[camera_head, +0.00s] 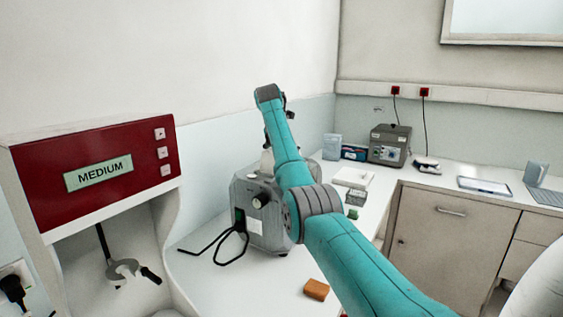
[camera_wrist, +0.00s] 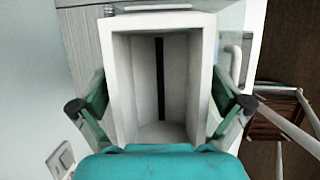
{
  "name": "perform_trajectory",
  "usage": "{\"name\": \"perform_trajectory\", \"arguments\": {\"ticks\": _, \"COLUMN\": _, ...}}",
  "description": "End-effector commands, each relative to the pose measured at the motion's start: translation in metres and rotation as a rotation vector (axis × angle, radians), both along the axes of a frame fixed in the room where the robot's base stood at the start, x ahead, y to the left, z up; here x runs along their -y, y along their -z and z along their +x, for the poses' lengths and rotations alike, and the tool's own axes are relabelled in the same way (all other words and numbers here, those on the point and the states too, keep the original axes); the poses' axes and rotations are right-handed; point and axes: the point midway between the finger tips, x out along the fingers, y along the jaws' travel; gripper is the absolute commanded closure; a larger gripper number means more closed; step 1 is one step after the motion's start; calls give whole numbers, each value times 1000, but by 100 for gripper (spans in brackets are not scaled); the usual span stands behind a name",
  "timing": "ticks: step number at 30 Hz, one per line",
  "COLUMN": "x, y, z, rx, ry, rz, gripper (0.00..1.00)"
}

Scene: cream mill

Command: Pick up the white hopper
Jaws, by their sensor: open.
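The white hopper (camera_wrist: 207,70) is an open rectangular box in the wrist view, seen from above into its hollow, with a dark slit down its far inner wall. My gripper (camera_wrist: 161,106) is open, with one green-and-black finger on each side of the hopper. Gaps seem to show between the fingers and its walls; I cannot tell whether either touches.
A red panel reading MEDIUM (camera_head: 98,172) stands at the left. An orange-brown block (camera_head: 316,289) lies on the white counter (camera_head: 225,290) in front of the machine. A black cable loops beside it. A grey device (camera_head: 389,146) and boxes stand farther back.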

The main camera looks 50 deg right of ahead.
Motion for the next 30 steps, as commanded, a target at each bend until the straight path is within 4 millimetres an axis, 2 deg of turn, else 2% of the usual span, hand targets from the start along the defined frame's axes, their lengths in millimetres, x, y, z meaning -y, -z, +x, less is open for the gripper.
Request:
{"name": "perform_trajectory", "arguments": {"ticks": 9, "x": 0, "y": 1, "z": 0, "rx": 0, "ry": 0, "rz": 0, "gripper": 0}}
{"name": "perform_trajectory", "arguments": {"ticks": 10, "x": 0, "y": 1, "z": 0, "rx": 0, "ry": 0, "rz": 0, "gripper": 3}}
{"name": "perform_trajectory", "arguments": {"ticks": 16, "x": 0, "y": 1, "z": 0, "rx": 0, "ry": 0, "rz": 0, "gripper": 52}}
{"name": "perform_trajectory", "arguments": {"ticks": 17, "x": 0, "y": 1, "z": 0, "rx": 0, "ry": 0, "rz": 0, "gripper": 55}}
{"name": "perform_trajectory", "arguments": {"ticks": 25, "x": 0, "y": 0, "z": 0, "rx": 0, "ry": 0, "rz": -1, "gripper": 55}}
{"name": "perform_trajectory", "arguments": {"ticks": 30, "x": 0, "y": -11, "z": 0, "rx": 2, "ry": 0, "rz": -2, "gripper": 55}}
